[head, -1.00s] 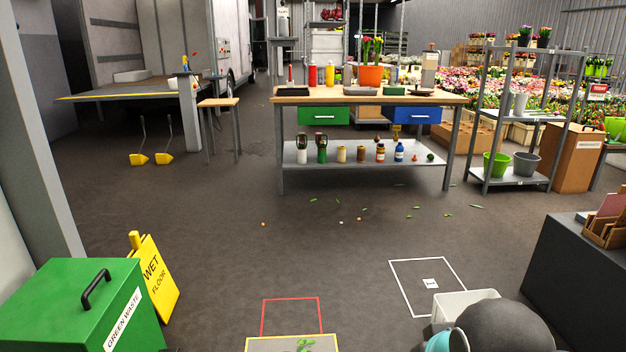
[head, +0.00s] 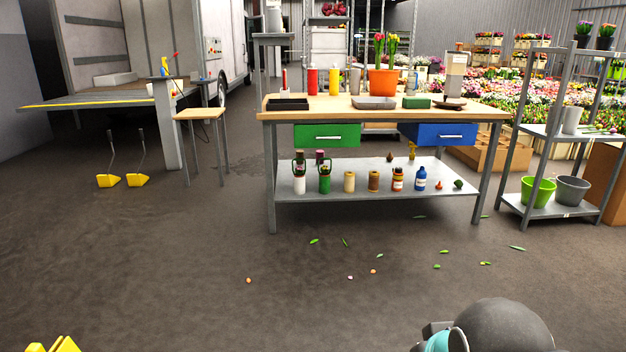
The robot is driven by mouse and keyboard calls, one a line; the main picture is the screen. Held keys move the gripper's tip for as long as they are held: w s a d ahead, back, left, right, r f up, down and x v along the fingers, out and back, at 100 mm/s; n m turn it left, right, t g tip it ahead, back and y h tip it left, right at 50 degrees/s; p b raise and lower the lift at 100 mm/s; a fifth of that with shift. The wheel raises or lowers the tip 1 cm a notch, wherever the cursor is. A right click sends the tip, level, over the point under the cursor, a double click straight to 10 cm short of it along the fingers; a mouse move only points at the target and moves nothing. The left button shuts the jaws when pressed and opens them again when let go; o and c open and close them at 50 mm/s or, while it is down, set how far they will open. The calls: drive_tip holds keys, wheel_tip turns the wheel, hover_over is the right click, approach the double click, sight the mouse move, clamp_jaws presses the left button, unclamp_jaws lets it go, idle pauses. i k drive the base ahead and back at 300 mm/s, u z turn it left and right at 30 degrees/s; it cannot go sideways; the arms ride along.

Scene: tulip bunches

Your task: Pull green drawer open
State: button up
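The green drawer (head: 310,134) is under the left part of the wooden-topped workbench (head: 330,113). Its front looks flush under the top, so it appears shut. It has a pale horizontal bar handle (head: 328,138). The bench stands ahead of me across the floor, some distance off. A part of my arm, dark and rounded with a teal piece, shows at the bottom right, well short of the bench. My gripper's fingers are not in view.
A blue drawer (head: 438,132) sits right of the green one. Bottles and pots stand on the lower shelf (head: 340,205). A stool (head: 205,114) is left, a metal rack (head: 530,150) right. The floor before the bench is clear apart from small leaves and bits.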

sight(330, 134)
drive_tip(key=i, duration=2.85)
drive_tip(key=z, duration=0.45)
